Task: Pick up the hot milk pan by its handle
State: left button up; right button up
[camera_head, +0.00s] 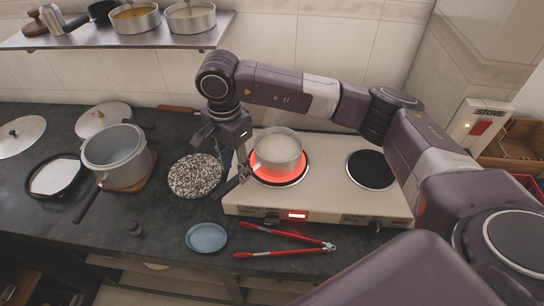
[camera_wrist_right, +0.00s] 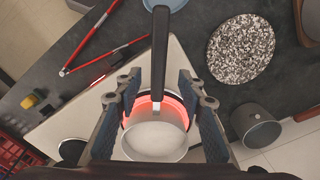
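The milk pan (camera_head: 279,150) is a small pale pot, white inside, sitting upright on the glowing red left burner of the stove. In the right wrist view the pan (camera_wrist_right: 155,140) has a long black handle (camera_wrist_right: 160,55). My right gripper (camera_head: 236,165) is over the left edge of the stove, at the handle side of the pan. In the wrist view my right gripper (camera_wrist_right: 157,82) is open, with one finger on each side of the handle and a gap on both sides. The gripper partly hides the handle in the head view. My left gripper is not in view.
The stove (camera_head: 330,203) has an unlit right burner (camera_head: 371,169). A speckled round board (camera_head: 196,176), a blue plate (camera_head: 206,237) and red tongs (camera_head: 285,235) lie nearby. A grey pot (camera_head: 115,157) stands at left. A shelf (camera_head: 120,37) with pots hangs behind.

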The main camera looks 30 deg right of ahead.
aim_at(236, 177)
notch_tip(236, 177, down, 3)
jog(key=shift+s+f+p, duration=0.15)
jog(key=shift+p, duration=0.8)
jog(key=shift+f, duration=0.6)
grip_shut()
jog(key=shift+r, duration=0.15)
